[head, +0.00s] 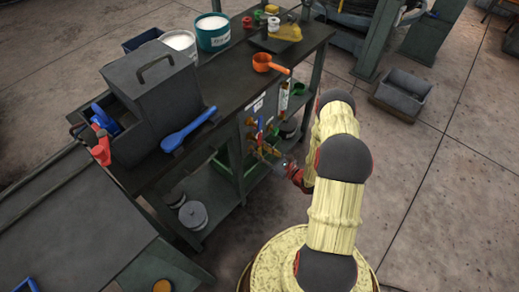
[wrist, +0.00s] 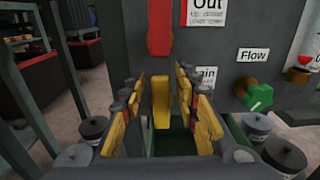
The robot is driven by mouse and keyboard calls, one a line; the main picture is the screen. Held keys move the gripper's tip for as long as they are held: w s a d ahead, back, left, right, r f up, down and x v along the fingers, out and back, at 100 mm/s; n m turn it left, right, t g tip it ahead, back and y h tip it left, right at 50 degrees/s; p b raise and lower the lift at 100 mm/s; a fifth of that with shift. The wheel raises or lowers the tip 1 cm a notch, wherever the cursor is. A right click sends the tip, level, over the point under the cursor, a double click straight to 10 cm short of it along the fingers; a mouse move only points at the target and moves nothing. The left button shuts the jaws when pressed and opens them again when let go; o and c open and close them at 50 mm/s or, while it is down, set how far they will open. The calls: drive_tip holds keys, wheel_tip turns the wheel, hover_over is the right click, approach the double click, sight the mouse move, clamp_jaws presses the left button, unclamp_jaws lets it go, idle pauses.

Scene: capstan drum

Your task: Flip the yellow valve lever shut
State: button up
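The yellow valve lever (wrist: 161,102) hangs upright in the middle of the wrist view, below a red lever (wrist: 160,27). My gripper (wrist: 160,84) is open, with one yellow-padded finger on each side of the yellow lever. Gaps show between the lever and both fingers. Whether the fingertips reach past the lever is hard to judge. In the head view my gripper (head: 268,154) is at the front of the valve panel under the bench top, and the yellow lever is too small there to pick out surely.
A green knob (wrist: 258,97) marked Flow sits on the panel to the right. Lidded grey pots (wrist: 285,155) stand low on both sides. On the bench top lie an orange pan (head: 263,63) and a blue spoon-like tool (head: 187,130).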

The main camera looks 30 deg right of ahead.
idle(0.3)
drive_tip(key=shift+v, duration=6)
